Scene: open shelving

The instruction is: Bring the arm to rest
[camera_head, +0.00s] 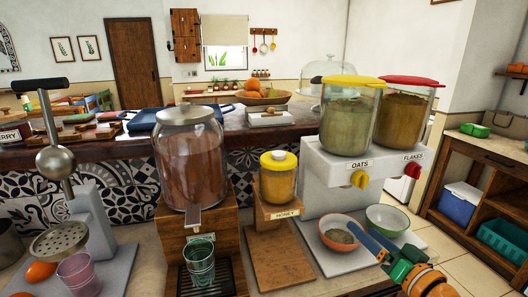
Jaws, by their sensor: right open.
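My right gripper (360,234) is at the lower right, with blue fingers and an orange and teal arm behind it. It is open, and its fingertips reach over the right rim of an orange-rimmed bowl (325,226) that holds oat-coloured grains. I cannot tell whether they touch the bowl. A green-rimmed bowl (393,218) sits just behind and to the right. Both bowls stand under the oats dispenser (345,125) and flakes dispenser (402,122). My left gripper is not in view.
A honey jar (278,180) on a wooden stand and a large drink dispenser (188,160) with a glass (199,263) stand left of the bowls. A metal press (88,225) is at the far left. A wooden shelf unit (490,152) stands at right, beyond open floor.

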